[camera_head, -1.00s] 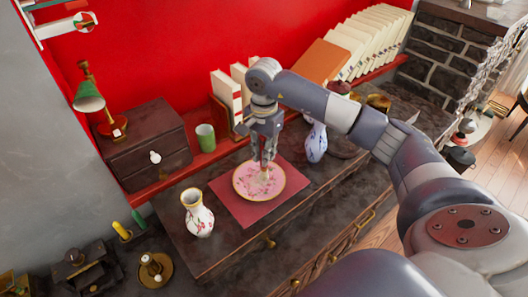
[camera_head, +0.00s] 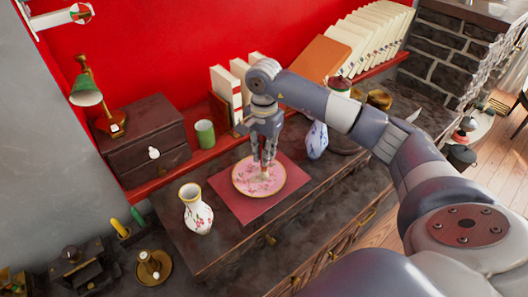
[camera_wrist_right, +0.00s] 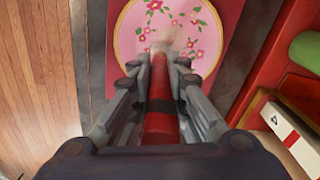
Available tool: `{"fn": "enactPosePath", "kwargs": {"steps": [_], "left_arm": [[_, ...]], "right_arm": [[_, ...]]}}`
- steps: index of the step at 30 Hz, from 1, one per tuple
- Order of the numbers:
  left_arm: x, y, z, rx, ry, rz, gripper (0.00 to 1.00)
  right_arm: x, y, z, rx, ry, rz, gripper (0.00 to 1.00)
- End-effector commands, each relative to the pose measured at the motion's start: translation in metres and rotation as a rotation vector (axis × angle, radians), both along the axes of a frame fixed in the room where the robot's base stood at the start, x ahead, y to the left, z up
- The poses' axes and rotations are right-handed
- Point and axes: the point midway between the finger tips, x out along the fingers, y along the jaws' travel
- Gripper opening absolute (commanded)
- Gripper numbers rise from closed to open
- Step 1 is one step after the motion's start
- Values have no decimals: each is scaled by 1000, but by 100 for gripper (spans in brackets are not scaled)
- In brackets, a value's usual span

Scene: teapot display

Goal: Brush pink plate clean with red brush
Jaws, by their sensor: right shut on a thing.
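The pink plate (camera_head: 246,182) with a gold rim and red flowers lies on a red mat (camera_head: 228,205) on the dark cabinet top. My right gripper (camera_head: 264,164) points down over the plate. In the right wrist view the right gripper (camera_wrist_right: 160,85) is shut on the red brush (camera_wrist_right: 160,115), which has a black band on its handle. The brush's pale bristles are blurred and reach toward the plate (camera_wrist_right: 135,35); I cannot tell whether they touch it. A brownish smudge shows on the plate near the brush tip. My left gripper is not in view.
A white floral vase (camera_head: 196,212) stands left of the mat, and a blue-and-white vase (camera_head: 316,141) stands right of it. A green cup (camera_head: 205,134), small drawers (camera_head: 145,145) and upright books (camera_head: 228,88) stand behind. A red wall closes the back.

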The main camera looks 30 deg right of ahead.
Motion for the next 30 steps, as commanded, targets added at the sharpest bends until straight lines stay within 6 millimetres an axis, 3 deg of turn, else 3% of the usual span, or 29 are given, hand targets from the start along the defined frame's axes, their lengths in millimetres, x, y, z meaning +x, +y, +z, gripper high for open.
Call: {"fn": "enactPosePath", "kwargs": {"steps": [12, 23, 30], "left_arm": [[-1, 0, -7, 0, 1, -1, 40], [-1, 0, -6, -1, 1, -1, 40], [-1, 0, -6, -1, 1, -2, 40]], "right_arm": [[22, 2, 2, 0, 0, 0, 0], [20, 23, 2, 0, -1, 3, 0], [12, 23, 1, -1, 0, 1, 0]]}}
